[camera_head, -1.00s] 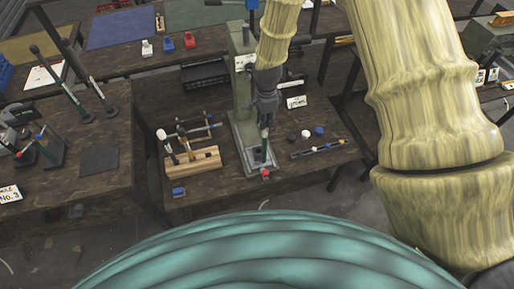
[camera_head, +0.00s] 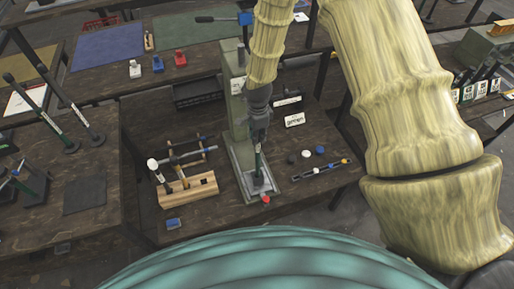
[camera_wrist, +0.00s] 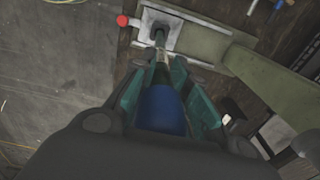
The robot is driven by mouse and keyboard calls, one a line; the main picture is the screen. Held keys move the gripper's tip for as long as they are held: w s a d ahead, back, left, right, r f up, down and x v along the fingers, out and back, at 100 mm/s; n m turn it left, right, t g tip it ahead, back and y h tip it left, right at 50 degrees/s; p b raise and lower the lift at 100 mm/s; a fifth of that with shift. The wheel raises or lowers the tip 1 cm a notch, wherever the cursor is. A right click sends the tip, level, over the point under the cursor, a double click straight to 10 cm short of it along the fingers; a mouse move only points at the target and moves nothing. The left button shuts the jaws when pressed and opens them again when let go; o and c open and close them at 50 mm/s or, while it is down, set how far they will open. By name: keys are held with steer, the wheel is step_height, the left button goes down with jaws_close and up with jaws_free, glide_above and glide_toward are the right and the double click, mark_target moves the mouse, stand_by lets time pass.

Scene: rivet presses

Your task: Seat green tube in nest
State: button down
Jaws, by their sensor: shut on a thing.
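My gripper (camera_head: 259,132) points down beside the green press column and is shut on the green tube (camera_head: 258,160). The tube's lower end is over or in the dark nest (camera_head: 261,181) on the pale base plate; I cannot tell whether it is seated. The fingers hide much of the tube.
The press column (camera_head: 239,110) stands close behind my gripper. A wooden rack (camera_head: 188,190) with tools is to the left, and a blue block (camera_head: 173,223) lies in front of it. A long dark tool (camera_head: 322,168) and several caps lie to the right. A red knob (camera_head: 265,198) is at the plate's front.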

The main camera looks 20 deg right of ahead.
step_height(320, 180, down, 5)
steer(key=b, duration=0.2)
steer(key=shift+r+b, duration=0.1)
steer(key=shift+b, duration=0.2)
steer(key=shift+s+a, duration=0.1)
steer(key=shift+s, duration=0.05)
steer(key=c, duration=1.4)
jaws_free()
steer(key=shift+r, duration=0.1)
steer(key=shift+r+b, duration=2.1)
steer(key=shift+r, duration=3.85)
